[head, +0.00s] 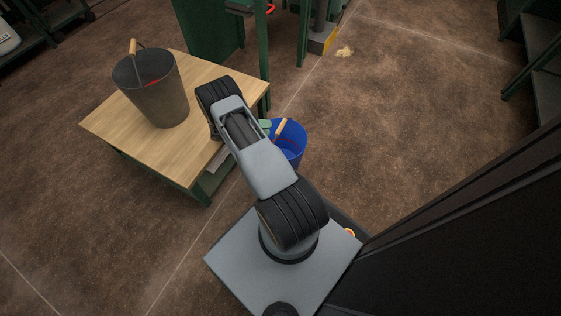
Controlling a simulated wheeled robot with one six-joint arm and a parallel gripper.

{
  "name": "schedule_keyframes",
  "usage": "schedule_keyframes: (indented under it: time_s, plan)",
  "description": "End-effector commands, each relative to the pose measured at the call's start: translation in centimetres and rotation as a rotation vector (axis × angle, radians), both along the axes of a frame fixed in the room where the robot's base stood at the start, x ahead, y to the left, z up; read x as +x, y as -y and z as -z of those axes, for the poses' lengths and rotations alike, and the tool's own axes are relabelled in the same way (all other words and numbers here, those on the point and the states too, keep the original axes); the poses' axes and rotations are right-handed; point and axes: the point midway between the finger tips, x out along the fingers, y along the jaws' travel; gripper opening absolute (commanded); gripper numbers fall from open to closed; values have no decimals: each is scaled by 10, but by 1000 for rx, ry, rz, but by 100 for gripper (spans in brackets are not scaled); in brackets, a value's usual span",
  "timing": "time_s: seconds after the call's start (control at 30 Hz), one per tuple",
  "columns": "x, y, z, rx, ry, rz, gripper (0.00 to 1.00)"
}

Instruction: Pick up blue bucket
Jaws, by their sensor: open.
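The blue bucket (291,148) stands low beside the right edge of the wooden table, to the right of my arm. Its light wooden handle grip (281,127) is up at the rim, and a bit of red shows inside. My arm covers the bucket's left side. My gripper (265,125) is mostly hidden behind my arm; only a small pale green-grey piece shows, close to the left of the handle grip. I cannot tell whether it touches the handle. Nothing is seen held.
A dark grey bucket (155,95) with a wooden grip stands on the wooden table (110,120). Green metal frames (210,35) stand behind the table. A dark structure (460,240) fills the lower right. The brown floor to the right of the blue bucket is open.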

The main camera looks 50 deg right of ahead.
Motion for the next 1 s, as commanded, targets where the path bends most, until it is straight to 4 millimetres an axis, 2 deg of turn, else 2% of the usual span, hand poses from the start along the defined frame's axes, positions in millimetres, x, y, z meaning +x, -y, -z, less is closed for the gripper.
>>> schedule_keyframes:
  time_s: [0.27, 0.6, 0.93, 1.0]
  plan:
    - [-11, 13, 4, 0, 1, 1, 51]
    - [-37, 45, 11, 0, 2, 1, 51]
    - [-41, 49, 11, 0, 2, 0, 51]
    - [-41, 49, 11, 0, 1, 0, 46]
